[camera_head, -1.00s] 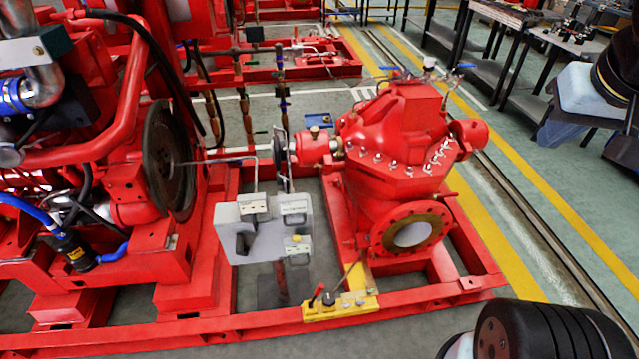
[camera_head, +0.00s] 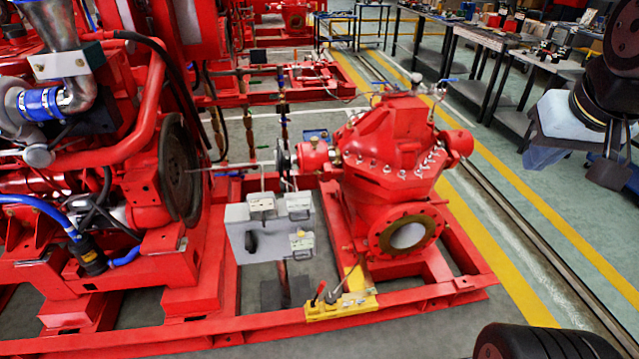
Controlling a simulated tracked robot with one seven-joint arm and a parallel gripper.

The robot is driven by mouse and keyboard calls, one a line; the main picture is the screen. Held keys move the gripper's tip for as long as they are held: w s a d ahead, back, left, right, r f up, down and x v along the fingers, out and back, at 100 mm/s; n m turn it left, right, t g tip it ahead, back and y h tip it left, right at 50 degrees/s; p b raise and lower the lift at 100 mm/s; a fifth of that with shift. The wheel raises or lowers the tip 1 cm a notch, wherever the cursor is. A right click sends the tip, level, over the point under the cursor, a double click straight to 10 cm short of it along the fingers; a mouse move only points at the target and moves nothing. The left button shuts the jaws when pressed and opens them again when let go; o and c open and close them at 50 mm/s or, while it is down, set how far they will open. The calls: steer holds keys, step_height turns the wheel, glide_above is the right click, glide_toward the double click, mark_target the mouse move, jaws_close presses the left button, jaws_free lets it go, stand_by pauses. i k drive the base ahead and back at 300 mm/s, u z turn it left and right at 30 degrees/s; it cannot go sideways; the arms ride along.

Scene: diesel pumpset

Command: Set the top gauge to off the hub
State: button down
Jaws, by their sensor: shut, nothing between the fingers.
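A coupling disc (camera_head: 281,160) with a thin rod sits on the pump shaft, between the engine's dark flywheel (camera_head: 180,170) and the red pump (camera_head: 390,150). A grey box (camera_head: 262,232) with pale labelled plates stands in front of the coupling. I cannot tell for sure which small part is the top gauge; dial and hub details are too small. The dark end of my arm, with what looks like my gripper (camera_head: 606,172), is at the right edge, partly cut off. It looks shut and empty, far from the coupling and box.
A red base frame (camera_head: 200,332) runs along the front. A yellow bracket with a red-handled lever (camera_head: 340,304) stands on it. Benches (camera_head: 490,40) with tools stand at the back right. Green floor with yellow lines is clear right of the pump.

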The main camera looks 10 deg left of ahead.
mark_target(297, 202)
steer(key=u, duration=0.15)
steer(key=i, duration=0.9)
steer(key=z, duration=0.1)
